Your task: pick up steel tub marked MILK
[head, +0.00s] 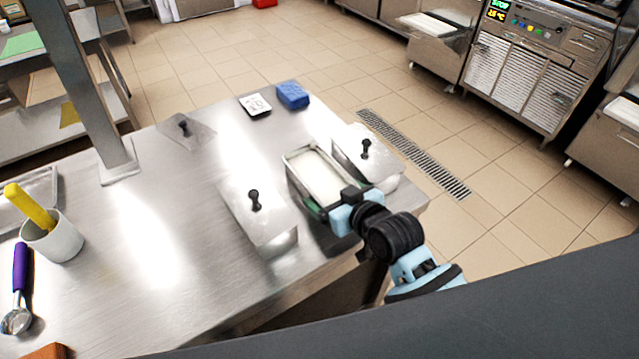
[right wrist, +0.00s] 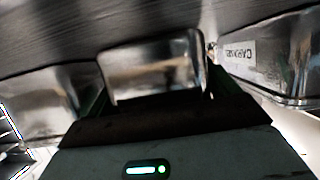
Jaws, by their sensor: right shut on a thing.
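An open steel tub (head: 291,172) with white contents stands near the table's right edge, between two lidded steel tubs. No MILK marking is readable on it. My right gripper (head: 344,206) is shut on its near end. In the right wrist view the tub's end wall (right wrist: 155,72) is between the fingers of the right gripper (right wrist: 157,97). I cannot tell whether the tub touches the table. My left gripper is not in view.
Lidded tubs flank it closely: one left (head: 262,222), one right (head: 385,172); the right one shows a hard-to-read label in the wrist view (right wrist: 239,52). A blue sponge (head: 292,95) and small white card (head: 255,105) lie behind. A post (head: 88,90) stands left.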

